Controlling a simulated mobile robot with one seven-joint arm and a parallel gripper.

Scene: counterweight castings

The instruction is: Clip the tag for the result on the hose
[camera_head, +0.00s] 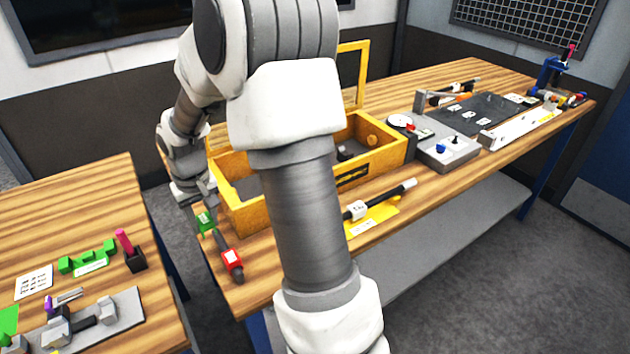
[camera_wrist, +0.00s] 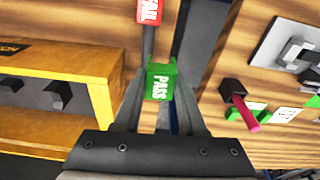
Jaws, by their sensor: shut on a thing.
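My gripper (camera_wrist: 160,88) is shut on the green PASS tag (camera_wrist: 160,80). The green tag also shows in the head view (camera_head: 205,221), at the front left corner of the long bench. The red FAIL tag (camera_head: 232,261) lies close by on a dark grey strip, and it shows at the top of the wrist view (camera_wrist: 150,10). I cannot tell whether the green tag still touches the strip. A dark hose (camera_head: 383,200) with a white label and a pale end lies by a yellow card (camera_head: 373,220), right of my arm. My arm hides part of the bench.
An open yellow box (camera_head: 238,217) stands beside my gripper, its lid raised. Further right are a grey unit (camera_head: 445,155) with a gauge, a dark mat (camera_head: 480,113) and a blue vise (camera_head: 552,75). A side table (camera_head: 75,205) holds green and grey parts.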

